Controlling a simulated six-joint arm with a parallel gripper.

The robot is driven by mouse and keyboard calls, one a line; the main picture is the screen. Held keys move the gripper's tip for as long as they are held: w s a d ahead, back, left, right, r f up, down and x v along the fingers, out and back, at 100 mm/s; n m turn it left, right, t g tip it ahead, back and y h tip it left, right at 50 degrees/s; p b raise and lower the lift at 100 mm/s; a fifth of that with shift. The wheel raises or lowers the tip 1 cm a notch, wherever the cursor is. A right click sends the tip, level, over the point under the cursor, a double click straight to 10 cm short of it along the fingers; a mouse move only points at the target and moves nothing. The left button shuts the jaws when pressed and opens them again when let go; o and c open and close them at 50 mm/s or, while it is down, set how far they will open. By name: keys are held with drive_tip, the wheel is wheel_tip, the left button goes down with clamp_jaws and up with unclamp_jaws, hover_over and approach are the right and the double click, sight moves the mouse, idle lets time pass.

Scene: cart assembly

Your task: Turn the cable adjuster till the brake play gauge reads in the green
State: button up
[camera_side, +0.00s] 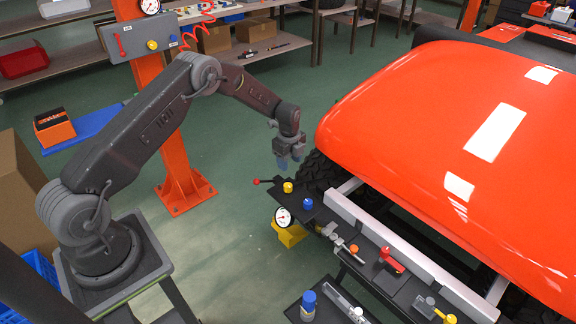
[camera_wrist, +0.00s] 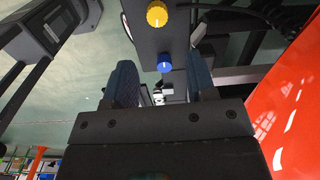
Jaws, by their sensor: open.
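My gripper (camera_side: 289,160) is open and empty above the dark panel at the cart's front, pointing down. In the wrist view its two blue fingers (camera_wrist: 163,78) stand wide apart. A blue knob (camera_side: 307,203) and a yellow knob (camera_side: 287,187) sit on the panel below. In the wrist view the blue knob (camera_wrist: 165,63) shows between the fingers and the yellow knob (camera_wrist: 157,14) beyond them. A white round gauge (camera_side: 283,216) hangs at the panel's front edge; its needle and green zone are too small to read. I cannot tell which part is the cable adjuster.
A red-tipped lever (camera_side: 262,182) sticks out left of the panel. The red hood (camera_side: 420,130) rises close on the right. A red handle (camera_side: 391,259) and an orange knob (camera_side: 353,248) lie along the front rail. A dark tray (camera_side: 318,312) stands below. Green floor is open to the left.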

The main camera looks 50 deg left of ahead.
sight(288, 185)
drive_tip(key=f, duration=0.3)
drive_tip(key=shift+s+a+m, duration=0.1)
drive_tip(key=shift+a+m, duration=0.15)
drive_tip(key=shift+m, duration=0.05)
wheel_tip(288, 185, down, 8)
drive_tip(key=shift+f, duration=0.25)
drive_tip(key=shift+r, duration=0.1)
drive_tip(key=c, duration=0.5)
drive_tip(key=m, duration=0.6)
drive_tip(key=shift+c, duration=0.2)
drive_tip(key=m, duration=0.7)
drive_tip(key=o, duration=0.4)
